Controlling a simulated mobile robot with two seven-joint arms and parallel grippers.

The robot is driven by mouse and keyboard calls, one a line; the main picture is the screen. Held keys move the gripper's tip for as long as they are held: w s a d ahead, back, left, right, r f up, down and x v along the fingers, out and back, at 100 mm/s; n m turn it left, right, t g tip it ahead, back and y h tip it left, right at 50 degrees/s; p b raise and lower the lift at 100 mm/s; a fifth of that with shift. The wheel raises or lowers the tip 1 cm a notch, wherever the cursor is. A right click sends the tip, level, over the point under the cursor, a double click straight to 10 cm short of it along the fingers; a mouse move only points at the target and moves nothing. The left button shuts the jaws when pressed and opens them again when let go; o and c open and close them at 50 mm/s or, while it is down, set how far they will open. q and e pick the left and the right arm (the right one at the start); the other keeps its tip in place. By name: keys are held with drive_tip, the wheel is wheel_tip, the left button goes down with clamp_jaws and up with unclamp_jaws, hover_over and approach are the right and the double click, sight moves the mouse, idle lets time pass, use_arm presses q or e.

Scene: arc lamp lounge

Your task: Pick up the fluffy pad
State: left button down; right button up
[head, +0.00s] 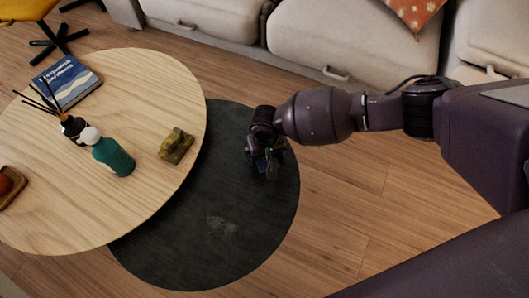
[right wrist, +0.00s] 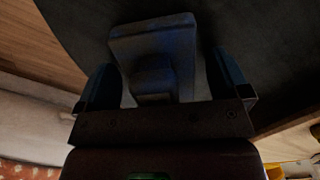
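No plainly fluffy thing shows, so I cannot tell for sure which object is the pad. My right gripper (head: 267,163) points down over the dark round surface in the head view. In the right wrist view, a dark blue-grey object (right wrist: 153,50) with a flat base and a raised block lies between the fingers of my right gripper (right wrist: 165,80). Gaps show on both sides, so the gripper is open and not gripping it. In the head view the gripper mostly hides this object. A small yellow-green object (head: 176,146) sits on the wooden table. My left gripper is out of view.
The dark round surface (head: 165,255) partly lies under the round wooden table (head: 150,80), with a pale patch (head: 220,225) on it. A sofa (head: 330,40) stands behind.

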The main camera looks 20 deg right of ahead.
drive_tip(key=c, duration=0.9)
drive_tip(key=shift+w+r, duration=0.1)
drive_tip(key=shift+r, duration=0.4)
drive_tip(key=shift+c, duration=0.2)
drive_tip(key=r+p, duration=0.4)
drive_tip(key=r, duration=0.4)
drive_tip(key=shift+w, duration=0.2)
use_arm(q)
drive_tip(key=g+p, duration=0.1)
drive_tip(key=p, duration=0.1)
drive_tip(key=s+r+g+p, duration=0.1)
drive_tip(key=p, duration=0.1)
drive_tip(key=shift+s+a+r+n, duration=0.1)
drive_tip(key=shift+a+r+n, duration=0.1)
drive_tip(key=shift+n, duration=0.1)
use_arm(e)
wheel_tip(320, 180, up, 11)
drive_tip(key=shift+s, duration=0.3)
